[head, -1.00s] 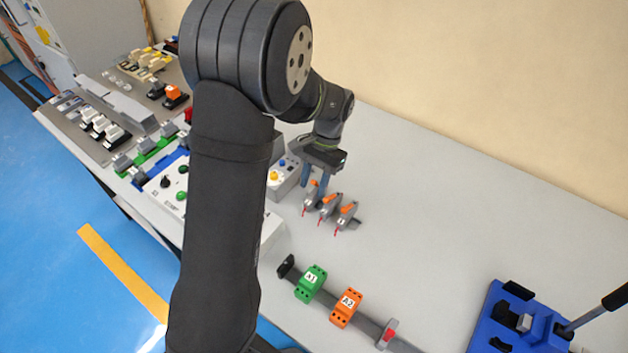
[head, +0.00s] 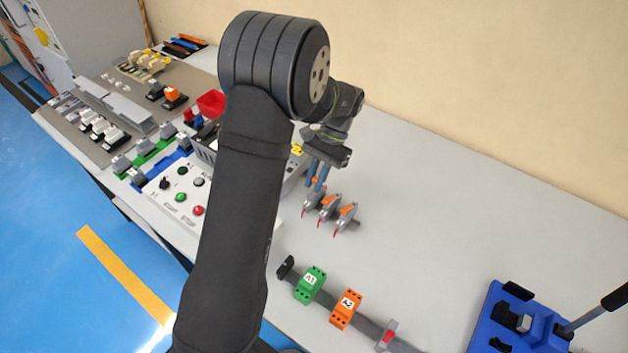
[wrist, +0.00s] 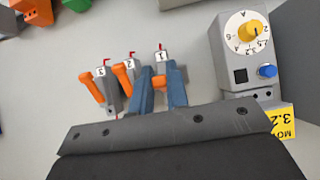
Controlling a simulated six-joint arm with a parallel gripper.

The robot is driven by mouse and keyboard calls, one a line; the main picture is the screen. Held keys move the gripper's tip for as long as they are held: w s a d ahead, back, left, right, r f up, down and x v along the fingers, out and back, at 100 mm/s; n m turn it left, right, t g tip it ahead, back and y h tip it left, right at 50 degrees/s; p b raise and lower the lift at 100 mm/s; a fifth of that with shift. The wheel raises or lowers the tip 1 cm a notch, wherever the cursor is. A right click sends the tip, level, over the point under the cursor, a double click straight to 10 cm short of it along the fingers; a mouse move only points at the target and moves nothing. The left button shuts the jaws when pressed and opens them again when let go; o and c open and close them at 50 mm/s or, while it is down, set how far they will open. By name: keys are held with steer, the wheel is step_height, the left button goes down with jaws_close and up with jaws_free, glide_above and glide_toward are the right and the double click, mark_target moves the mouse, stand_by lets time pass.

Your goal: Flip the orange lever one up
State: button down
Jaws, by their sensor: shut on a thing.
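Three grey lever units with orange levers stand in a row on the grey table. In the wrist view they carry labels 1, 2 and 3 from right to left. My gripper's blue fingers (wrist: 162,88) are on either side of unit 1 (wrist: 161,58), shut on its orange lever, which they mostly hide. The levers of unit 2 (wrist: 124,79) and unit 3 (wrist: 92,89) show clear of the fingers. In the head view my gripper (head: 317,184) is tilted over the leftmost unit (head: 311,199). The exact angle of lever one cannot be told.
A grey box with a yellow dial (wrist: 255,31) stands just right of unit 1 in the wrist view. A green block (head: 309,284) and an orange block (head: 346,309) sit on a rail in front. A blue bender (head: 515,320) is at lower right. Table behind the levers is clear.

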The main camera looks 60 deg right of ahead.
steer(key=shift+d+y, duration=0.35)
steer(key=shift+y, duration=0.5)
steer(key=shift+d+y, duration=0.35)
steer(key=shift+y, duration=0.5)
steer(key=c, duration=1.4)
jaws_free()
